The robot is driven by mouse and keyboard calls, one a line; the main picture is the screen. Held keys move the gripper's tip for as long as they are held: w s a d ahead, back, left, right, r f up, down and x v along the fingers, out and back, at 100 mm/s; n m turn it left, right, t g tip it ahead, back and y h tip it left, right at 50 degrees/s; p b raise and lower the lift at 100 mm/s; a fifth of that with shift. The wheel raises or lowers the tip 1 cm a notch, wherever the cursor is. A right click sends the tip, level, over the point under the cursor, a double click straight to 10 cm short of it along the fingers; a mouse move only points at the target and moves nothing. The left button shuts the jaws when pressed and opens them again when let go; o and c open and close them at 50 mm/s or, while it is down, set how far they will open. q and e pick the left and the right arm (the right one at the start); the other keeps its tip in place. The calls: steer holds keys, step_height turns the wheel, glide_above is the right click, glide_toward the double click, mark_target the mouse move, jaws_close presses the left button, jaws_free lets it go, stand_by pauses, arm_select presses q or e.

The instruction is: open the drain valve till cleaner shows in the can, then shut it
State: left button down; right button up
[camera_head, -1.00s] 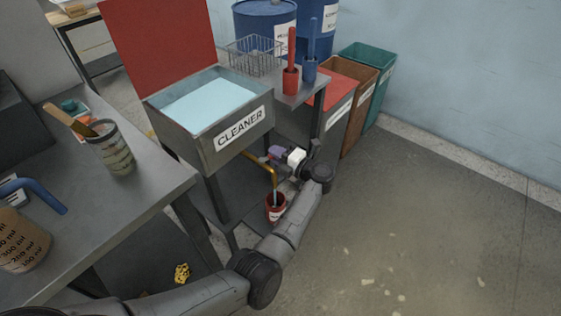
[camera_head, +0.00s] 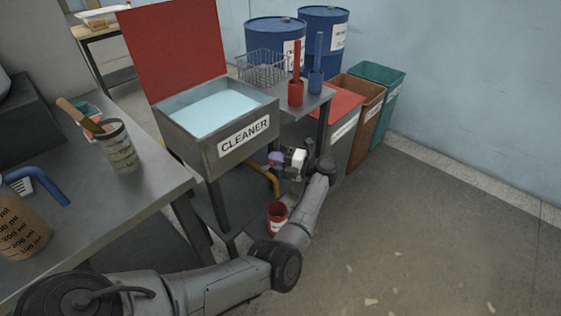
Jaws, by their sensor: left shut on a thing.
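The grey cleaner tank (camera_head: 228,140) holds pale blue liquid (camera_head: 212,112) under its raised red lid (camera_head: 172,50). The drain valve's purple handle (camera_head: 274,158) is at the tank's lower front. A bent brass spout (camera_head: 275,180) points down from it. My left gripper (camera_head: 284,160) is shut on the handle, with its fingertips hard to make out. The small red can (camera_head: 277,213) stands upright below the spout. I make out no stream between spout and can, and the liquid level inside the can is too small to tell. My right gripper is not in view.
A grey worktable (camera_head: 140,195) at left holds a cup with a brush (camera_head: 118,150) and a measuring jug (camera_head: 20,225). A wire basket (camera_head: 262,68) and red and blue holders stand behind the tank. Bins line the wall. The floor at right is clear.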

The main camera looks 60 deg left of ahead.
arm_select(q)
steer(key=c, duration=1.1)
jaws_free()
steer(key=shift+w+d, duration=0.3)
steer(key=shift+d, duration=0.05)
steer(key=shift+b+v, duration=0.95)
steer(key=shift+v, duration=5.45)
